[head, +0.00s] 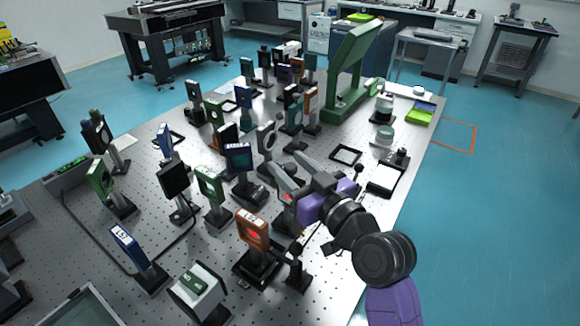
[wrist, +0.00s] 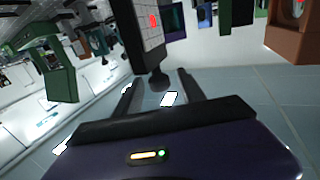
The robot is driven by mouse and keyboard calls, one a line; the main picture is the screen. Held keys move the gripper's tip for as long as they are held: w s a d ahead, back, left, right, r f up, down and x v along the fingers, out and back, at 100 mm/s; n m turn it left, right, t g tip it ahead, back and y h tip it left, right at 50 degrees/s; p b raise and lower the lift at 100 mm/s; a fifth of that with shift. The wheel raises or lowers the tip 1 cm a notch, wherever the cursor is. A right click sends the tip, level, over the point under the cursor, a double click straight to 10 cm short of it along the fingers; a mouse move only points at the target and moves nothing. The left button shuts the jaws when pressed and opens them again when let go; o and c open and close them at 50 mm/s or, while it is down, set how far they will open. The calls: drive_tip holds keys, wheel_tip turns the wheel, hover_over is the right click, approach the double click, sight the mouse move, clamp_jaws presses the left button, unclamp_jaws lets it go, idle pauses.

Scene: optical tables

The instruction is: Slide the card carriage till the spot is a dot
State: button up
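In the wrist view a dark-edged card with a pale gridded face (wrist: 150,38) hangs in from the top, carrying a red spot (wrist: 153,20). Below it is a dark round knob (wrist: 158,82), seen between my fingertips, with gaps on both sides. My gripper (wrist: 160,77) is open and seems to hold nothing. In the head view my gripper (head: 285,162) reaches over the crowded table from the right, its two fingers apart. A red patch (head: 288,197) shows just below the fingers; the card and its carriage are mostly hidden there by my arm.
An orange-framed mount (head: 253,232) with a red glow stands in front of my gripper. A green mount (head: 210,185) and a dark screen mount (head: 239,160) stand left. A black square frame (head: 346,155) lies to the right. The perforated table (head: 325,275) has some bare room near its right edge.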

drive_tip(key=b+v, duration=0.1)
drive_tip(key=v, duration=0.6)
drive_tip(key=shift+s+d, duration=0.25)
drive_tip(key=shift+s, duration=0.1)
idle(0.4)
